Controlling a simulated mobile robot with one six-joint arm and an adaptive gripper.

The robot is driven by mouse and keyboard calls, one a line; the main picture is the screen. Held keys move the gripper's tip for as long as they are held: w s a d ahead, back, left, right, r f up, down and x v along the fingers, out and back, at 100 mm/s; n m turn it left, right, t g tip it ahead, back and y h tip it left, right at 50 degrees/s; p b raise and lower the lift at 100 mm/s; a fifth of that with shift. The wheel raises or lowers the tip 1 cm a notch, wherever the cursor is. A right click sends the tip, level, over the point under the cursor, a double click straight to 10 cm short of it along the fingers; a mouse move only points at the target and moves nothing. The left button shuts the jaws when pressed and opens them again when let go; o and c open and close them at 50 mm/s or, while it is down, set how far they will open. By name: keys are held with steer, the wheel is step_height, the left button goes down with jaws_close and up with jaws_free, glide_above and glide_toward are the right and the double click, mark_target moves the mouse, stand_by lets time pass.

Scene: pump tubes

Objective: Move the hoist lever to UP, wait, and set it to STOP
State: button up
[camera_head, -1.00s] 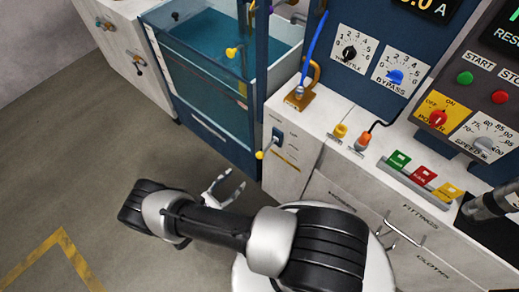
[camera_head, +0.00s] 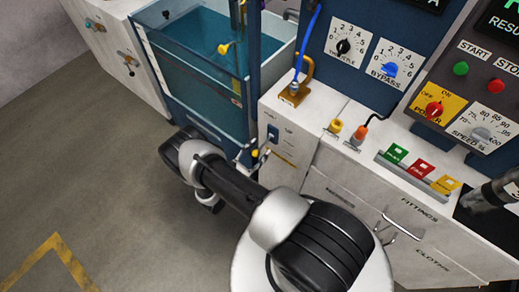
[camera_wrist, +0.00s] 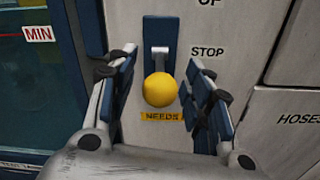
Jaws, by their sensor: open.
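The hoist lever (camera_wrist: 159,89) has a round yellow knob on a grey arm that comes out of a dark blue plate (camera_wrist: 160,35) on the white cabinet front. Its knob also shows in the head view (camera_head: 255,153). In the wrist view the knob stands between the two fingers of my gripper (camera_wrist: 165,66), with gaps on both sides. The gripper is open. The STOP label (camera_wrist: 207,51) is to the right of the lever, level with its arm. A label at the top edge is cut off and looks like UP. In the head view my arm mostly hides the gripper.
A glass water tank (camera_head: 195,70) stands left of the cabinet. Drawers are right of the lever. An orange plug (camera_head: 358,137) and coloured tags (camera_head: 420,168) lie on the counter above. The floor (camera_head: 100,170) at left is clear.

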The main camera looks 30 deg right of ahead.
steer(key=shift+w+d, duration=0.2)
steer(key=shift+d, duration=0.4)
steer(key=shift+c, duration=0.5)
jaws_close()
